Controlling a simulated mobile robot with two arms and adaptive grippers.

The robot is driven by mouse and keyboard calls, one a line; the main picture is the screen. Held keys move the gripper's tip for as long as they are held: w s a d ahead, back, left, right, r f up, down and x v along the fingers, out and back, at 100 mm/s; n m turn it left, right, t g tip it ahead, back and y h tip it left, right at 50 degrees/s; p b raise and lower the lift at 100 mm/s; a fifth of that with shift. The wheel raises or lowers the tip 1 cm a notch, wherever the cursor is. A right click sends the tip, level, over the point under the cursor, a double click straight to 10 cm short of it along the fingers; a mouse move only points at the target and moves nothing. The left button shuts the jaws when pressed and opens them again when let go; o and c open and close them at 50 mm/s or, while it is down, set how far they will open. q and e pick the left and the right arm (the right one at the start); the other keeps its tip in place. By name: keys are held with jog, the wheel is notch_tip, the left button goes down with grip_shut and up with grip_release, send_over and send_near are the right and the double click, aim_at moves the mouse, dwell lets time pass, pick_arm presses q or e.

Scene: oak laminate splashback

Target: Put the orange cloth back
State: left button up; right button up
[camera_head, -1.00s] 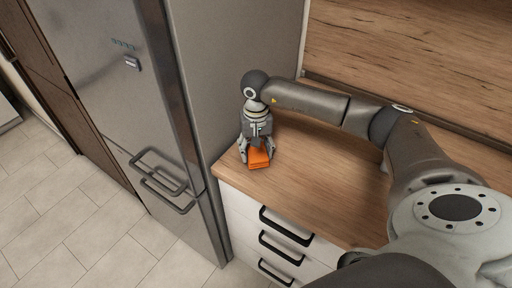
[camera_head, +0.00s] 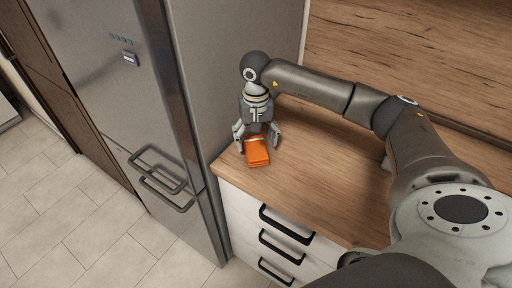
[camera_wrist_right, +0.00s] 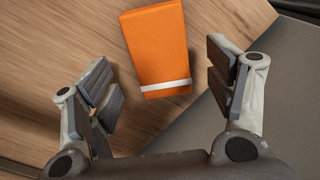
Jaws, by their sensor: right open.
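The orange cloth (camera_head: 256,154) is a folded rectangular bundle with a white band near one end. It lies on the wooden counter (camera_head: 320,188) near its left end, close to the fridge. It also shows in the right wrist view (camera_wrist_right: 155,45), at top centre. My right gripper (camera_head: 257,146) is just above the counter at the banded end of the cloth. Its fingers are spread apart, and in the wrist view nothing is between the pads (camera_wrist_right: 168,92) except the near end of the cloth ahead of them. My left gripper is out of view.
A steel fridge (camera_head: 110,85) with bar handles stands at the left, against the counter's end. White drawers (camera_head: 240,215) with black handles are below the counter. A wood splashback (camera_head: 410,55) rises behind. The counter to the right of the cloth is bare.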

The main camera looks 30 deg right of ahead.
aim_at(256, 147)
notch_tip(256, 147, up, 8)
jog(key=b, duration=0.1)
jog(key=shift+r+b, duration=0.25)
jog(key=shift+b, duration=0.05)
jog(key=shift+f, duration=0.1)
